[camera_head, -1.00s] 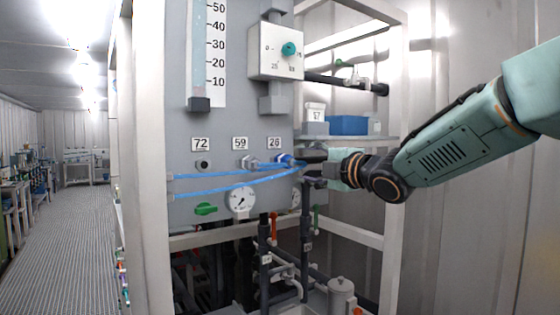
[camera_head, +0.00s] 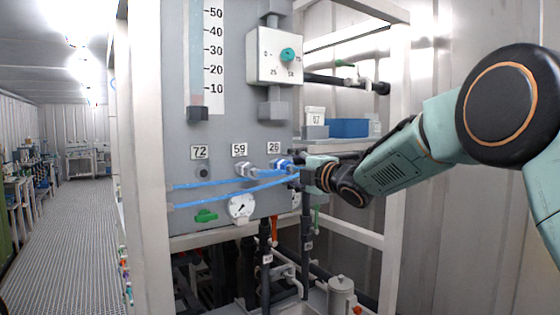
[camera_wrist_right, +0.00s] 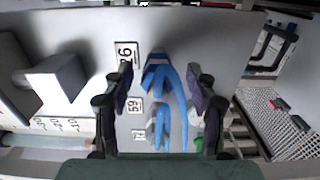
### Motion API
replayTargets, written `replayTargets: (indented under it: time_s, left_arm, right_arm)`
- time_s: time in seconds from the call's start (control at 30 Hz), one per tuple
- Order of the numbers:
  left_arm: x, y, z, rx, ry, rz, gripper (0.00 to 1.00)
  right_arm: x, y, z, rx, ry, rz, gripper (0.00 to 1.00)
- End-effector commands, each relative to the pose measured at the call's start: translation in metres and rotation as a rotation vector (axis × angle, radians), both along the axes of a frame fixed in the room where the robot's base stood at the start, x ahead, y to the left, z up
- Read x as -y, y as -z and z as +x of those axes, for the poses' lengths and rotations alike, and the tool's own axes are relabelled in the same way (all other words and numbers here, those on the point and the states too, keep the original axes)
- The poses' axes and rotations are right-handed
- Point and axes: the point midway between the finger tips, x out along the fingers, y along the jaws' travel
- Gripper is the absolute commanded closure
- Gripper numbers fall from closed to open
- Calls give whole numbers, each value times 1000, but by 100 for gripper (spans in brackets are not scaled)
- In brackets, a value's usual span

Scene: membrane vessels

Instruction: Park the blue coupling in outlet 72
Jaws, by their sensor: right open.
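The blue coupling (camera_head: 281,164) sits in the outlet under label 26 on the grey panel, with a blue hose running from it. It also shows in the right wrist view (camera_wrist_right: 156,72). Outlet 72 (camera_head: 203,173) is a dark, empty port at the left of the row. A metallic coupling (camera_head: 246,170) with another blue hose sits in outlet 59. My right gripper (camera_head: 296,171) is in front of outlet 26. In the wrist view its open fingers (camera_wrist_right: 160,82) stand either side of the blue coupling and hose, with gaps visible. My left gripper is not in view.
Two blue hoses (camera_head: 225,182) cross the panel below the outlets. A green handle (camera_head: 205,216) and a round gauge (camera_head: 241,207) sit beneath them. A white frame post (camera_head: 147,150) bounds the panel on the left. A shelf with a blue bin (camera_head: 348,128) is at right.

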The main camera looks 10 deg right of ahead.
Motion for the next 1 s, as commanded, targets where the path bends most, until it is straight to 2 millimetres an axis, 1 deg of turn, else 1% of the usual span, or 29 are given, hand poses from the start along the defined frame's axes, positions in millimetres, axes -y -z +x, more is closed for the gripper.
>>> replayTargets:
  time_s: [0.03, 0.27, 1.0]
  left_arm:
    - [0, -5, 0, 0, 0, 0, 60]
    - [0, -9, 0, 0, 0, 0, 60]
    - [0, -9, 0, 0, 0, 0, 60]
  right_arm:
    - [-2, -2, 4, 0, 0, -1, 42]
    - [-5, -1, 13, 0, -1, -1, 42]
    - [-5, -2, 14, 0, -1, -1, 42]
